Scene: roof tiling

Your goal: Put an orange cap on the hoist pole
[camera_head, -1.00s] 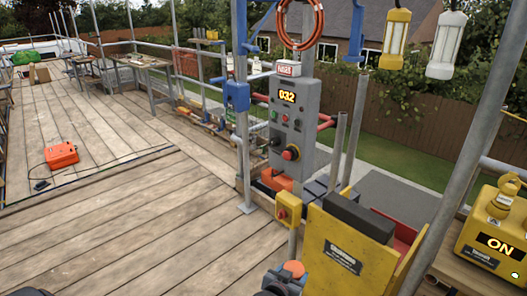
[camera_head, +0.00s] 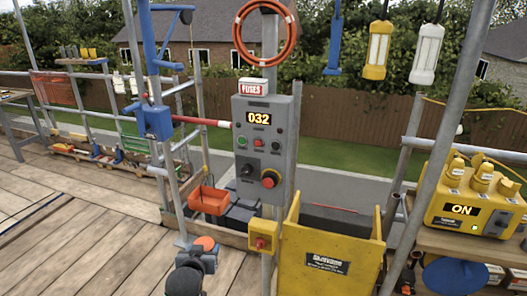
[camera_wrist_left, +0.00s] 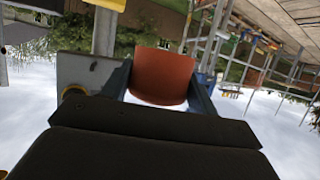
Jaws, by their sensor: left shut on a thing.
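An orange cap (camera_head: 206,243) is in my left gripper (camera_head: 197,258), low in the middle-left of the head view. In the left wrist view the cap (camera_wrist_left: 163,77) sits between the two fingers (camera_wrist_left: 163,92), which are shut on it. A hoist with a blue upper post (camera_head: 149,45), a blue pulley arm and a blue box on its grey lower pole (camera_head: 170,165) stands behind and left of the cap. The cap is apart from this pole. The top of the post is cut off by the frame. My right gripper is not in view.
A grey control panel (camera_head: 262,145) reading 032 stands right of the hoist. An orange bucket (camera_head: 209,200) hangs near the hoist. A yellow bin (camera_head: 330,255) and a yellow ON unit (camera_head: 470,205) are to the right. Bare planks (camera_head: 80,240) lie left.

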